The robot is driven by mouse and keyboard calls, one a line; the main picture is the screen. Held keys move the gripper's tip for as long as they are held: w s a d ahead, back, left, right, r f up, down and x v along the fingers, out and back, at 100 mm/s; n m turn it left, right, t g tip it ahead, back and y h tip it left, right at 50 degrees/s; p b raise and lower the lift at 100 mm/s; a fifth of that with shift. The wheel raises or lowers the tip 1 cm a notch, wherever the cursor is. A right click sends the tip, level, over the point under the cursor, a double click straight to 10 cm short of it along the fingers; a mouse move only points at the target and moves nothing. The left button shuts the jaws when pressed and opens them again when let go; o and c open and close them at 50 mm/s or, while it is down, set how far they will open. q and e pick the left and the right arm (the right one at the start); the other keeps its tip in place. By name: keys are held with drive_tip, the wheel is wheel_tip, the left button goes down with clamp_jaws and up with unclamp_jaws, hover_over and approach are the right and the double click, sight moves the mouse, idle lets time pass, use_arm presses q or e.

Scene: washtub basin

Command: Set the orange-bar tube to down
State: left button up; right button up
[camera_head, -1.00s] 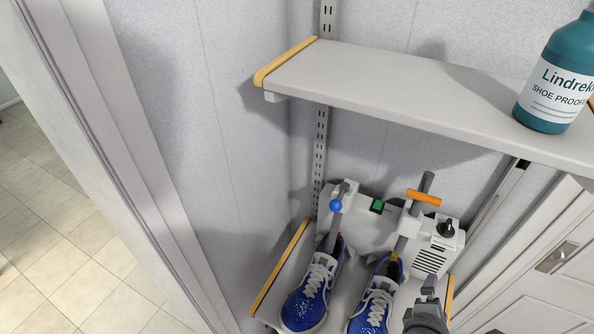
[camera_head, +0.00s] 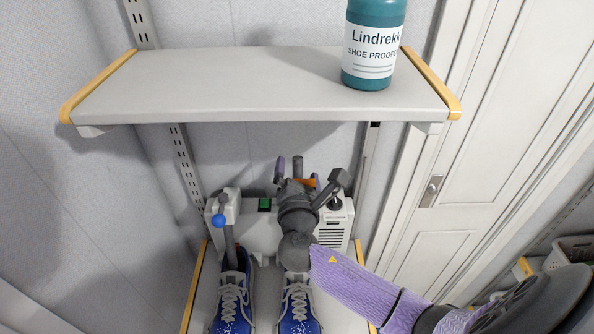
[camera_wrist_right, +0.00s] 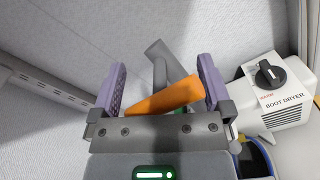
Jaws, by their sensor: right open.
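The orange bar (camera_head: 307,183) mostly hides behind my right gripper in the head view. In the right wrist view the orange bar (camera_wrist_right: 165,97) lies between the two purple fingers, crossing a grey tube (camera_wrist_right: 163,62). The dark top of this tube (camera_head: 297,164) stands up beyond my right gripper (camera_head: 298,172), so the tube looks raised. The right gripper (camera_wrist_right: 160,85) is open around the bar, with a gap visible on the left side; contact on the right side is unclear. My left gripper is not in view.
The white boot dryer (camera_head: 334,236) has a black knob (camera_wrist_right: 268,74) and a green switch (camera_head: 265,204). A second tube with a blue ball (camera_head: 218,220) goes into a blue shoe (camera_head: 232,300). A shelf (camera_head: 250,95) with a teal bottle (camera_head: 373,45) overhangs above.

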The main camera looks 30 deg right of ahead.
drive_tip(key=shift+w+d, duration=0.1)
drive_tip(key=shift+w, duration=0.15)
drive_tip(key=shift+c, duration=0.3)
drive_tip(key=shift+f, duration=0.1)
clamp_jaws()
